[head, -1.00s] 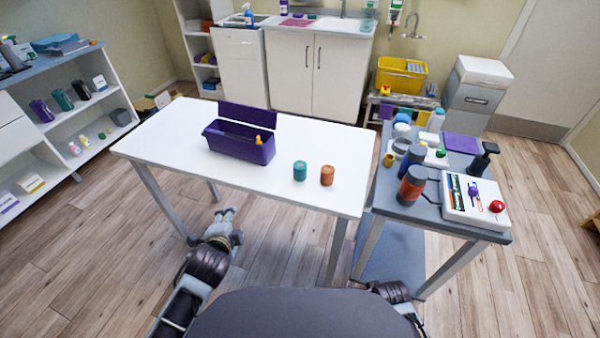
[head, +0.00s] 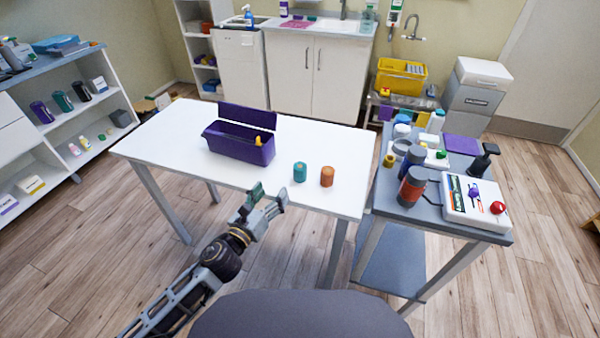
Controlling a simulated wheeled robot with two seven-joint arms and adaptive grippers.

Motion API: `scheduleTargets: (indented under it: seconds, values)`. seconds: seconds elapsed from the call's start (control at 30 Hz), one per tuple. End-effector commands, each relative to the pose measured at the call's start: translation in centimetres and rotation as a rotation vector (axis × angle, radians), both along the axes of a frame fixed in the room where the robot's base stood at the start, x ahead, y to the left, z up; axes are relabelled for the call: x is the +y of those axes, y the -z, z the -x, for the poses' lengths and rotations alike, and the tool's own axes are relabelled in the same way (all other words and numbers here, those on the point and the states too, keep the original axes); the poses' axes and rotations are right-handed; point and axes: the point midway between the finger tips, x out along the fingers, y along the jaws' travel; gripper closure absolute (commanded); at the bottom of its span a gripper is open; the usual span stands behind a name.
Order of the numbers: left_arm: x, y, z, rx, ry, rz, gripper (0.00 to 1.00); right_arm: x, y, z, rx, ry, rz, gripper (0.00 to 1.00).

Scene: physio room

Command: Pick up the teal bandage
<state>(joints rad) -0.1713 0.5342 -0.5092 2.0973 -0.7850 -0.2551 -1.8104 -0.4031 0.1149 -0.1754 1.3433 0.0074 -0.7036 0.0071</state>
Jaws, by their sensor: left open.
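The teal bandage (head: 300,172) is a small upright roll on the white table (head: 180,150), near its front right part. An orange roll (head: 327,176) stands just to its right, apart from it. My left gripper (head: 268,193) is open and empty at the table's front edge, to the left of and nearer to me than the teal bandage, not touching it. My right gripper is out of the picture.
An open purple box (head: 238,148) with a yellow item inside stands left of the rolls. A grey trolley (head: 405,212) with several bottles and a white device (head: 474,200) with a red knob adjoins the table's right side. The table's front left is clear.

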Motion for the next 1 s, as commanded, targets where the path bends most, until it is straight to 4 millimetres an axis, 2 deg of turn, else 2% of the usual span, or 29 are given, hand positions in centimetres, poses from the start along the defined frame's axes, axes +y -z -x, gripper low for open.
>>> scheduleTargets:
  seconds: [0.1,0.23,0.67,1.0]
  values:
    - [-1.0,0.2,0.3,-0.066,0.058,-0.102,0.35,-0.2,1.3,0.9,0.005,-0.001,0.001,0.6]
    - [-1.4,0.2,0.4,-0.102,0.087,-0.155,0.35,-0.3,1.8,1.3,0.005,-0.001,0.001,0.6]
    - [-1.6,0.2,0.4,-0.107,0.09,-0.16,0.35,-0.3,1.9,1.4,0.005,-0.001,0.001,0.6]
    - [-2.4,0.2,-1.2,-0.107,0.089,-0.159,0.35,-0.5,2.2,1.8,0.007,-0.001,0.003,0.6]
